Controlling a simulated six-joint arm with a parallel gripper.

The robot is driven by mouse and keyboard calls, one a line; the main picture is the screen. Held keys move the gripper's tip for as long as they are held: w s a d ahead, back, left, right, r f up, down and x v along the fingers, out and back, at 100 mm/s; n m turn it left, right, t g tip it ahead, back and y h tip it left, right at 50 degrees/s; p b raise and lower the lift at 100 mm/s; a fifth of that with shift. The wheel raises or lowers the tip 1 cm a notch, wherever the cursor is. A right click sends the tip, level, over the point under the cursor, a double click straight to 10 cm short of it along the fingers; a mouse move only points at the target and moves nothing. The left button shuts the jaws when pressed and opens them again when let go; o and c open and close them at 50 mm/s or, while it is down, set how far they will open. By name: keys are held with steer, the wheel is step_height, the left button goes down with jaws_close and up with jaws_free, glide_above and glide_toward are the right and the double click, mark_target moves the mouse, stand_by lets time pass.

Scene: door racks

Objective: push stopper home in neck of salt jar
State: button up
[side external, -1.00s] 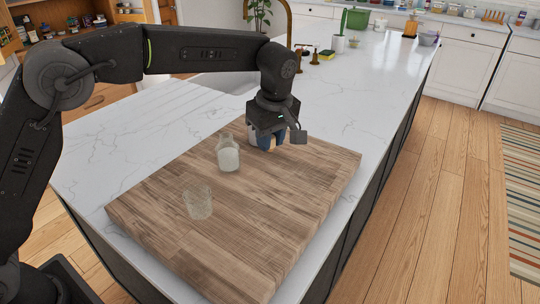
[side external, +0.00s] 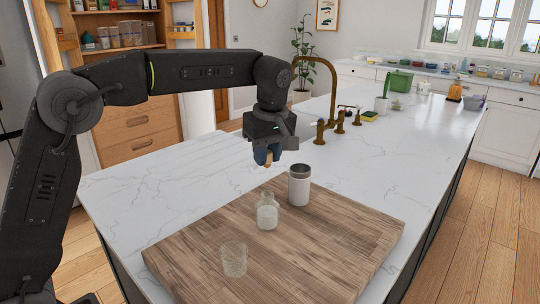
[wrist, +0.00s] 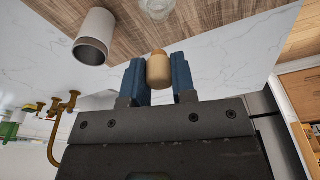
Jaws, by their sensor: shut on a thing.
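The salt jar (side external: 267,216) is a small clear glass jar, part filled with white salt, standing upright on the wooden board. Part of a clear glass jar (wrist: 157,8) shows at the top edge of the wrist view. My gripper (side external: 266,153) is above and behind the jar, well clear of the board. Its blue fingers are shut on the tan, cork-like stopper (wrist: 158,70), which sits between the fingertips in the wrist view. The stopper is apart from the jar. In the side view only its lower end shows below the fingers.
A white canister (side external: 299,187) with a dark open top stands right behind the jar; it also shows in the wrist view (wrist: 92,38). An empty glass (side external: 234,259) stands in front of the jar. The board (side external: 335,240) is clear on the right. A brass tap (side external: 325,90) stands behind.

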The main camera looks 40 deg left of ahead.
mark_target(270, 156)
steer(key=shift+f, duration=2.9)
steer(key=shift+f, duration=1.1)
steer(key=o, duration=0.9)
steer(key=shift+o, duration=0.4)
steer(key=r, duration=0.4)
steer(key=d+r, duration=0.1)
steer(key=r, duration=0.3)
steer(key=d+r, duration=0.1)
steer(key=r, duration=0.3)
steer(key=shift+s+r, duration=0.2)
steer(key=shift+r, duration=0.6)
